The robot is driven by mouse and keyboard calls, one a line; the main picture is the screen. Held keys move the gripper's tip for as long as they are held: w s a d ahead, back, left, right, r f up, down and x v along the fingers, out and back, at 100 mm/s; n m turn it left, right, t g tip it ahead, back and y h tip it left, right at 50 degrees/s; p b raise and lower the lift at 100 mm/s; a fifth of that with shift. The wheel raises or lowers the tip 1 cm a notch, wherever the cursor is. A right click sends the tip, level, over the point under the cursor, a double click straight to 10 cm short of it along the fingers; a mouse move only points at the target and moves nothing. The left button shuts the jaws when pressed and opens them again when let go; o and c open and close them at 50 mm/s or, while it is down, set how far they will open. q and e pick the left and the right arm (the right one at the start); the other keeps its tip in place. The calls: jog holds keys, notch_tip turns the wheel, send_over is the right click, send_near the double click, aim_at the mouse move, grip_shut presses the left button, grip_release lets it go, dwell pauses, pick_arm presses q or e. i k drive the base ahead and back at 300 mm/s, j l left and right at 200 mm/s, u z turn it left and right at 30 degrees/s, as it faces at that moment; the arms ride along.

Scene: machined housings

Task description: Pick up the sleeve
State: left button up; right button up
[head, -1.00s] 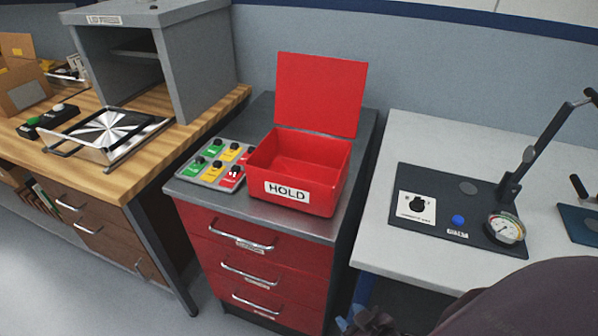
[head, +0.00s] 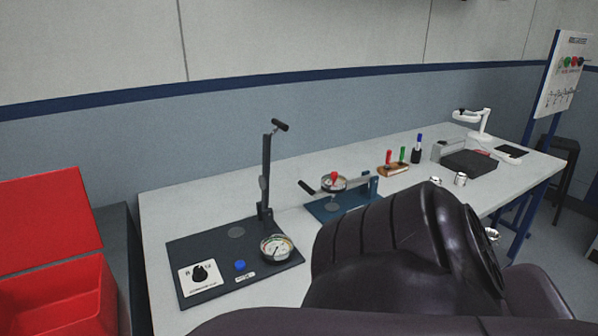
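Small shiny metal round parts stand on the grey bench toward the right: one (head: 460,179) is clear of my arm, and another (head: 436,181) is just above its edge. A further bright metal piece (head: 492,234) shows beside my arm, mostly hidden. I cannot tell which of these is the sleeve. A large dark arm link of mine covers the lower middle and right of the head view. Neither of my grippers is in view.
A black gauge fixture (head: 215,270) with an upright lever and a blue fixture (head: 338,207) stand on the grey bench (head: 165,212). Red and green plugs sit in a wooden block (head: 393,170). The red bin (head: 55,300) is at left.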

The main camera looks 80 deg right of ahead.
aim_at(437, 181)
jog(key=z, duration=3.35)
jog(key=u, duration=0.6)
jog(key=i+l+u, duration=0.15)
jog(key=l+u, duration=0.55)
jog(key=l, duration=0.15)
jog(key=l+u, duration=0.35)
jog(key=l, duration=1.4)
jog(key=i+u, duration=0.05)
